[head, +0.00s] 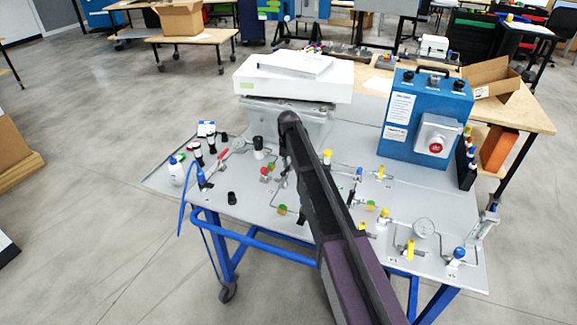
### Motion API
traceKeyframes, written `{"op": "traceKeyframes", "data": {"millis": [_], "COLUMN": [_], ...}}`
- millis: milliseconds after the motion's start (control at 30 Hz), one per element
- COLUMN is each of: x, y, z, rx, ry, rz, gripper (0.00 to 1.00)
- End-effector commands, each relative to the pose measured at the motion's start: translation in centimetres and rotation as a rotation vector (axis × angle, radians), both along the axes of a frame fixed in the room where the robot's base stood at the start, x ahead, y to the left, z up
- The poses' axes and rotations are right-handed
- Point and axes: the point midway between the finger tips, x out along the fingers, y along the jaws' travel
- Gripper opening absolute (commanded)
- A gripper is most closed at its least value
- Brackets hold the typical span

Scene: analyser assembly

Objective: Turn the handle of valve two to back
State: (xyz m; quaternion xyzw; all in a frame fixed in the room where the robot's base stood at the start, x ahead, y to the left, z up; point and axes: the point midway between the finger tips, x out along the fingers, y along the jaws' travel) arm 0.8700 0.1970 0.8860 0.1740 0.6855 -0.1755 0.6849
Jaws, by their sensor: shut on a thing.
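Several small valves stand on the grey bench panel (255,205), joined by thin metal tubing. Yellow-handled ones include one behind my arm (327,156), one to its right (381,173) and one near the front (410,249). A red-handled fitting (264,171) is left of my arm, and a blue-handled one (459,253) is at the right front. No readable label shows which is valve two. My dark arm crosses the panel from the lower right to the middle. My gripper is hidden behind it, so its hold and the handle there do not show.
A blue control box (425,115) with a red button stands at the right back. A white instrument (292,80) stands at the back. A round gauge (423,227) is at the right front. Bottles and black fittings (197,152) occupy the left side. The front-left panel is mostly clear.

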Motion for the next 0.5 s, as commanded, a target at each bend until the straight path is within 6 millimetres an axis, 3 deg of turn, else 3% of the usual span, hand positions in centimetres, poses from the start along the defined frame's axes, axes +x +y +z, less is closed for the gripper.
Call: {"op": "traceKeyframes", "data": {"millis": [500], "x": [0.74], "y": [0.53], "z": [0.03], "rx": [-0.002], "ry": [-0.009], "rz": [0.164], "gripper": [0.00]}}
